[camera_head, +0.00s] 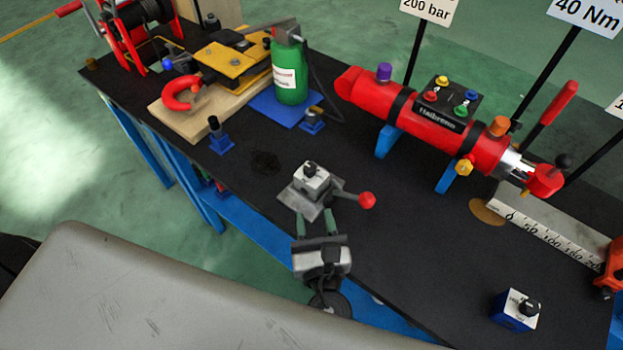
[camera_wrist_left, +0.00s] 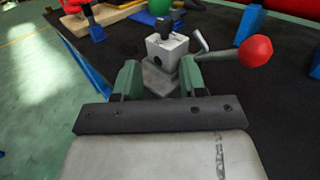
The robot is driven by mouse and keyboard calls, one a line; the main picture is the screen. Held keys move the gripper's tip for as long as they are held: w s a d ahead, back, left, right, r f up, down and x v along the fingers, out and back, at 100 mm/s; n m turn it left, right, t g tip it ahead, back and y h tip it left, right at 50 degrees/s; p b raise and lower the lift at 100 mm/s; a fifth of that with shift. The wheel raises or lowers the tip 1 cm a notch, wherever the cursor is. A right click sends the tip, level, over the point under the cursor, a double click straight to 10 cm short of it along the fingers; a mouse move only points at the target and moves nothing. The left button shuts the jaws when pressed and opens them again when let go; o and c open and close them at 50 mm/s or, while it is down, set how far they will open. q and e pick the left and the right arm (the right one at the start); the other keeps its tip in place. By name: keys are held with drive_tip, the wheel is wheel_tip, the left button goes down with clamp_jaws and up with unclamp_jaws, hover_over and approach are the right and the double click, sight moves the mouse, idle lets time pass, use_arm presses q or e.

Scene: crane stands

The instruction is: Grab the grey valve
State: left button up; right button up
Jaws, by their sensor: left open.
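The grey valve (camera_head: 311,180) stands on the black bench top near its front edge. It is a pale grey block on a grey plate, with a black knob on top and a lever ending in a red ball (camera_head: 367,200) to the right. It also shows in the left wrist view (camera_wrist_left: 167,50), just beyond the fingers. My left gripper (camera_head: 317,217) is open, its two green fingertips close to the valve's near side. In the left wrist view the fingers (camera_wrist_left: 158,78) flank the grey plate's near part; I cannot tell whether they touch it. My right gripper is not in view.
A red cylinder (camera_head: 420,115) lies on blue supports behind the valve. A green bottle (camera_head: 290,72) and a small blue post (camera_head: 219,138) stand to the left. A blue block (camera_head: 514,312) with a white top is at the right. Bare bench lies around the valve.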

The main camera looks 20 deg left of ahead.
sight(311, 173)
use_arm(q)
drive_tip(key=shift+w+r, duration=0.2)
drive_tip(key=shift+w, duration=0.2)
drive_tip(key=p+x, duration=0.1)
drive_tip(key=x, duration=0.3)
drive_tip(key=shift+w+a, duration=0.1)
drive_tip(key=shift+w, duration=0.15)
drive_tip(key=shift+p+x, duration=0.6)
drive_tip(key=shift+x, duration=2.1)
drive_tip(key=shift+r, duration=0.15)
drive_tip(key=shift+c, duration=0.4)
clamp_jaws()
drive_tip(key=shift+w+r, duration=0.1)
